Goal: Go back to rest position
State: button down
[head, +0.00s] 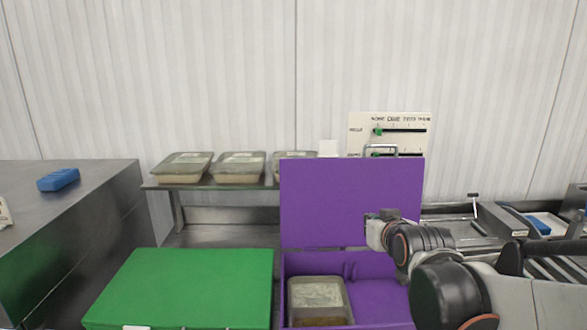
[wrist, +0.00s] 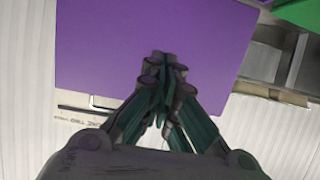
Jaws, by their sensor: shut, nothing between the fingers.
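My arm reaches in from the right in the head view, and its end is in front of the raised lid of the purple box (head: 350,200). My gripper's fingers are hard to make out there. In the wrist view my gripper (wrist: 165,62) is shut with its fingertips together and nothing between them. The purple lid (wrist: 110,40) fills the area behind the fingers. The purple box is open, and a clear-lidded tray (head: 318,296) sits inside it.
A closed green box (head: 185,285) stands left of the purple one. Several lidded trays (head: 238,166) line a shelf behind. A white panel with green sliders (head: 360,128) is at the back. A blue object (head: 58,179) lies on the left metal counter (head: 105,180). Equipment stands at right.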

jog(key=s+f+g, duration=0.3)
jog(key=s+f, duration=0.1)
jog(key=s, duration=0.9)
jog(key=s+f+g+b, duration=0.1)
jog(key=s+f+g, duration=0.2)
jog(key=s, duration=0.9)
notch_tip(320, 180, down, 2)
jog(key=shift+s+d+f, duration=0.1)
jog(key=shift+s+d, duration=0.05)
jog(key=shift+s, duration=0.2)
